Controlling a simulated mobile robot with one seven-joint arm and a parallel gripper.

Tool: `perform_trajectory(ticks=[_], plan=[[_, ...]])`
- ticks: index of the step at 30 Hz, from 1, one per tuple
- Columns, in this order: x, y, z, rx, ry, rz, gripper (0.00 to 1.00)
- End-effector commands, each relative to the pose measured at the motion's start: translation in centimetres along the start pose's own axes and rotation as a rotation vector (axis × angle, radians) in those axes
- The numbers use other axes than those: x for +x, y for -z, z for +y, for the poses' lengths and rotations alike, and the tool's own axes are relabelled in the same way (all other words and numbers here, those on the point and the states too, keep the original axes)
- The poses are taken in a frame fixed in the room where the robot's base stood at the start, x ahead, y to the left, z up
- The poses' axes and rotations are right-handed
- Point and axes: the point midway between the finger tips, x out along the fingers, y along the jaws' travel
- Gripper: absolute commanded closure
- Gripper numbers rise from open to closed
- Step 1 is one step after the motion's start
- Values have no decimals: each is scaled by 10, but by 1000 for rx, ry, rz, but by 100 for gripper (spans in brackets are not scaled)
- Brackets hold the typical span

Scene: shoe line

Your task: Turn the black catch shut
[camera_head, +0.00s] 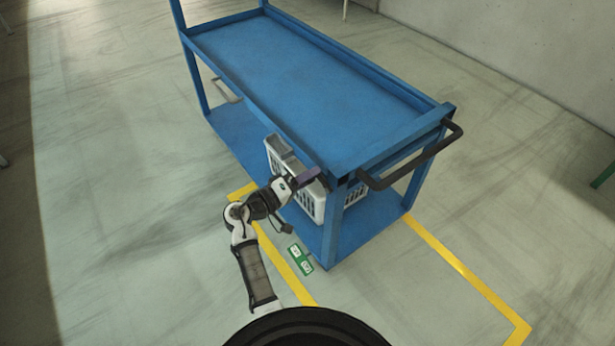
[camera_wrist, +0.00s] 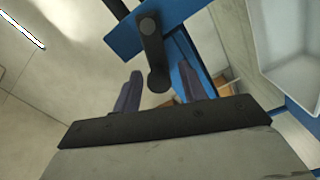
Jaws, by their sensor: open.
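The black catch (camera_wrist: 153,45) shows in the wrist view as a short dark lever on a blue metal piece of the cart. Its rounded lower end lies between my two purple-grey fingers in the picture. My gripper (camera_wrist: 160,72) is open, with one finger on each side of that end; I cannot tell whether either finger touches it. In the head view my gripper (camera_head: 306,178) is at the near corner of the blue cart (camera_head: 290,70), just below the top tray's edge. The catch cannot be made out clearly there.
A white slatted basket (camera_head: 312,208) stands on the cart's lower shelf, close to my gripper; a pale container (camera_wrist: 290,45) shows at right in the wrist view. A black push handle (camera_head: 415,162) sticks out from the cart's end. The floor at left is clear.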

Motion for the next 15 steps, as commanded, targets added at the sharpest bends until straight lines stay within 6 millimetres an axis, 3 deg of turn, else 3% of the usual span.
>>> perform_trajectory(ticks=[2,12,15], plan=[[0,0,0,0,0,0,58],[0,0,0,0,0,0,99],[0,0,0,-24,0,0,100]])
